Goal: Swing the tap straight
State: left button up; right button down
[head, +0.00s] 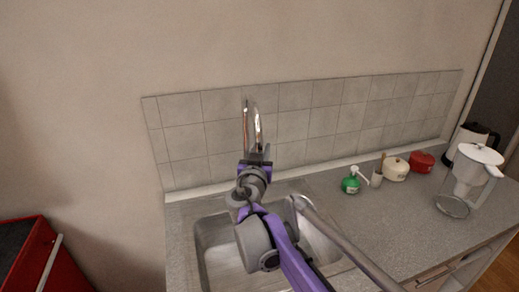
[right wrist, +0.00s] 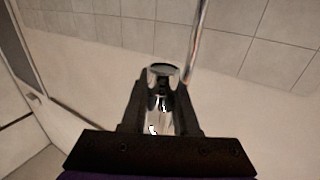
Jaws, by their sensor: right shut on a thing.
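The chrome tap (head: 246,125) stands at the back of the sink, in front of the tiled splashback, with its tall curved spout seen nearly edge-on. My right gripper (head: 257,154) reaches up to it and covers its lower part in the head view. In the right wrist view my right gripper (right wrist: 164,112) is shut on a chrome part of the tap (right wrist: 163,72), which lies between the two black fingers. A thin chrome pipe rises behind it. The spout's outlet is not clear. My left gripper is not in view.
A steel sink (head: 212,262) lies under my arm. To its right on the grey counter (head: 395,225) are a green soap dispenser (head: 351,185), a cream pot (head: 396,169), a red pot (head: 422,162), a filter jug (head: 462,182) and a kettle (head: 468,137). A red cabinet (head: 65,262) stands left.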

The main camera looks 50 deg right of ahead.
jog(key=shift+r, duration=0.1)
dwell(0.8)
jog(key=c, duration=0.7)
grip_release()
jog(key=shift+a, duration=0.1)
jog(key=v, duration=1)
jog(key=shift+s+a, duration=0.2)
jog(key=shift+a, duration=0.05)
